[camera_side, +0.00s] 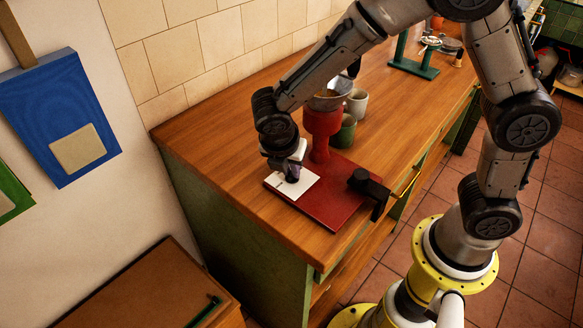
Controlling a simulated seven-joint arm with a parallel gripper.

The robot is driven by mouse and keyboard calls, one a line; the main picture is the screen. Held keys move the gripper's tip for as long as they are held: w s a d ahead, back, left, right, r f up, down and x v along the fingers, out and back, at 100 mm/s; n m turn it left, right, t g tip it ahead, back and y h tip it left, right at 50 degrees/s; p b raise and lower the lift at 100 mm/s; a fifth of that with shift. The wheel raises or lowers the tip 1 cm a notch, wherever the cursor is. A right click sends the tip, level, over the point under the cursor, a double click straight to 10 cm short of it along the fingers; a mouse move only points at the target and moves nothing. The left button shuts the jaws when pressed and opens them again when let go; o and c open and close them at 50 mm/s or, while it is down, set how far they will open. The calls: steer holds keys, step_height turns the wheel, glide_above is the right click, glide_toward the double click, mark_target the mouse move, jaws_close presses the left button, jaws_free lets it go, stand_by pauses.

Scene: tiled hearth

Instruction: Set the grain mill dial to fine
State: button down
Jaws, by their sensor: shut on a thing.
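The red grain mill (322,122) stands on a dark red base plate (335,205) near the front left corner of the wooden counter. A white dial plate (306,184) with a few dark marks lies at the left end of that base. My gripper (293,177) points down over the white plate, shut on the dial's knob. The knob is mostly hidden by the fingers, so I cannot tell its setting. The marks are too small to read.
A black clamp (370,187) grips the base at the counter edge. A green mug (345,132) and a pale mug (357,102) stand behind the mill. A green stand (414,66) is farther back. The counter left of the mill (215,140) is clear.

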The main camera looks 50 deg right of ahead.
steer(key=shift+w+m, duration=0.1)
steer(key=shift+m, duration=0.5)
steer(key=c, duration=0.9)
jaws_free()
steer(key=v, duration=1.4)
steer(key=shift+w, duration=0.25)
steer(key=s+d+r+m+t+y, duration=0.1)
steer(key=s+d+m+t+y, duration=0.1)
steer(key=s+d+m, duration=0.5)
steer(key=s+d+r+m+t+y, duration=0.1)
steer(key=s+d+m+t+y, duration=0.1)
steer(key=s+d+m, duration=0.5)
steer(key=s+m, duration=0.4)
steer(key=m, duration=0.3)
steer(key=shift+r, duration=0.25)
